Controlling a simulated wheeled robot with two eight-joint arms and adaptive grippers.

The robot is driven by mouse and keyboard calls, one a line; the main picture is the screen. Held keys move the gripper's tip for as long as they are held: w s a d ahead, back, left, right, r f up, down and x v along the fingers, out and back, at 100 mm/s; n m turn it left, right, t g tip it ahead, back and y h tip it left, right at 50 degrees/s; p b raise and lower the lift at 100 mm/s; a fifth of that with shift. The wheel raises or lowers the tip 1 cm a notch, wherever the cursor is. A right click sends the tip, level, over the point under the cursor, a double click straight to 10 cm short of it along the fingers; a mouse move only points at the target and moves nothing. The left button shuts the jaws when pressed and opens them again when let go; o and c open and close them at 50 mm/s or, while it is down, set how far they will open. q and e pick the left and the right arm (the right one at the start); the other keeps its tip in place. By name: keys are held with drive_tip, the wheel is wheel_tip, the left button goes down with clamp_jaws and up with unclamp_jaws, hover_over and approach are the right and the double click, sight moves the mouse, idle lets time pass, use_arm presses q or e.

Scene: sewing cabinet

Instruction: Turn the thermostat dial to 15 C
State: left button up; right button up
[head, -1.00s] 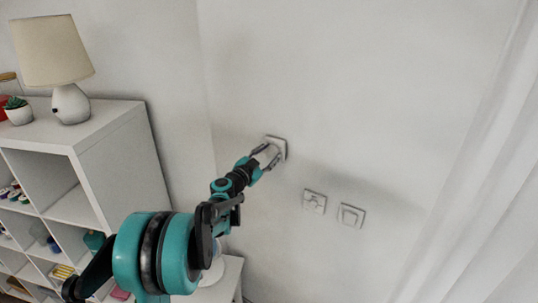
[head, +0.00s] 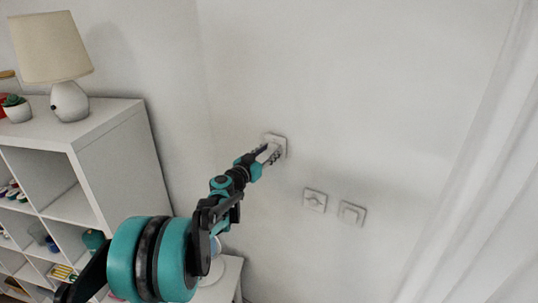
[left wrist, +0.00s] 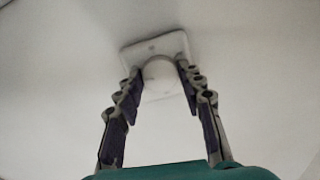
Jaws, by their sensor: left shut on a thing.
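The thermostat is a white square plate (head: 281,141) on the wall. In the left wrist view its plate (left wrist: 134,53) carries a round white dial (left wrist: 158,69). My left gripper (head: 270,151) reaches it from the lower left. In the left wrist view the gripper's fingertips (left wrist: 159,76) lie on either side of the dial, shut on it. The dial's marks and setting are too small and blurred to read. In the head view the fingers hide much of the dial. My right gripper is not in view.
A wall switch (head: 314,200) and a second one (head: 351,213) sit below and right of the thermostat. A white shelf unit (head: 125,160) with a lamp (head: 68,98) and a small plant (head: 16,108) stands at left. A pale curtain (head: 480,200) hangs at right.

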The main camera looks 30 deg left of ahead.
use_arm(q)
drive_tip(key=n, duration=0.3)
drive_tip(key=shift+n+b, duration=0.3)
drive_tip(key=shift+b, duration=0.1)
drive_tip(key=shift+n, duration=1.5)
drive_tip(key=shift+r, duration=0.1)
drive_tip(key=o, duration=1.2)
drive_tip(key=s+a, duration=0.1)
drive_tip(key=s, duration=1.1)
drive_tip(key=shift+a+b, duration=0.15)
drive_tip(key=shift+b, duration=0.15)
